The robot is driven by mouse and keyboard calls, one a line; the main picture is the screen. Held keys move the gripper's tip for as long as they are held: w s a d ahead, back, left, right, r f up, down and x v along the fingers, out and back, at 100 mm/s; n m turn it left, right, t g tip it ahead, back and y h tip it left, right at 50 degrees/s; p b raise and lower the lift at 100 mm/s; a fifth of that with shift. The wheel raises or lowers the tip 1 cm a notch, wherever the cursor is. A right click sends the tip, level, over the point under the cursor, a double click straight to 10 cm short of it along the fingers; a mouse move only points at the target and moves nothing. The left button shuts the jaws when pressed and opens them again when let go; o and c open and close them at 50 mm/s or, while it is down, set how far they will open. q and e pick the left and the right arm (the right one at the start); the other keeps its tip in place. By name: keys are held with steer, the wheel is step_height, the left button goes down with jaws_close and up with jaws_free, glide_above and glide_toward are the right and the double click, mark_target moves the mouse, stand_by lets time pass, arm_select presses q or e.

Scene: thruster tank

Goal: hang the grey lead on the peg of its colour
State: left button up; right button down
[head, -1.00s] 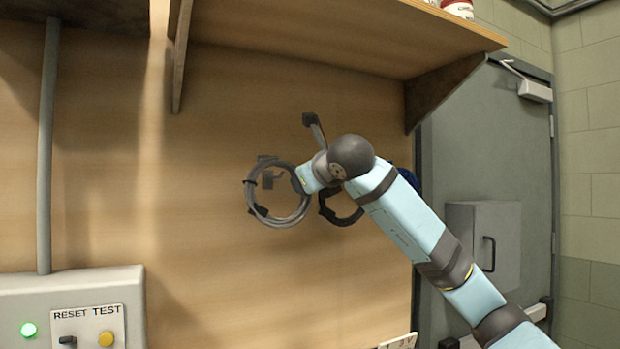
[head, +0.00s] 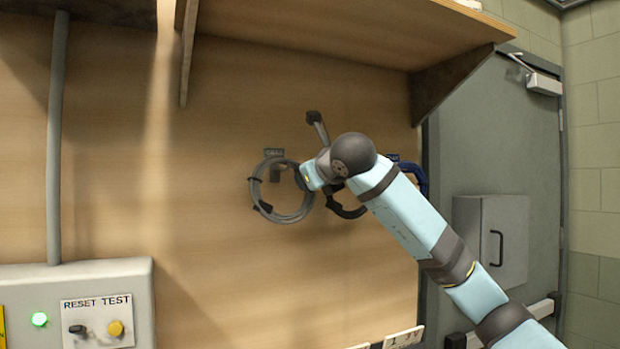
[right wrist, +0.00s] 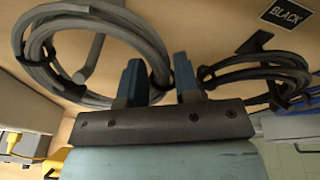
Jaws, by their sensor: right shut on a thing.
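The grey lead (head: 307,206) is a coil with dark ties, upright in front of the wooden board. It also shows large at the left of the right wrist view (right wrist: 38,50). My right gripper (right wrist: 160,82) is shut on the coil's right side; its fingers are mostly hidden by my arm in the head view. A grey peg (head: 276,174) shows inside the loop, under a small dark label (head: 273,153); it also shows as a bent bar in the wrist view (right wrist: 95,55). I cannot tell whether the coil rests on the peg. My left gripper is out of view.
A black coil (right wrist: 265,72) hangs right beside my gripper, near a BLACK label (right wrist: 287,13). A blue coil (head: 421,180) is partly behind my arm. A wooden shelf (head: 340,45) overhangs the board. A control box (head: 140,290) stands at lower left.

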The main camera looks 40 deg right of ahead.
steer(key=c, duration=0.8)
jaws_free()
steer(key=shift+s, duration=0.1)
steer(key=b+v, duration=0.2)
steer(key=v, duration=1.1)
steer(key=shift+s+a+r, duration=0.2)
steer(key=shift+s, duration=0.1)
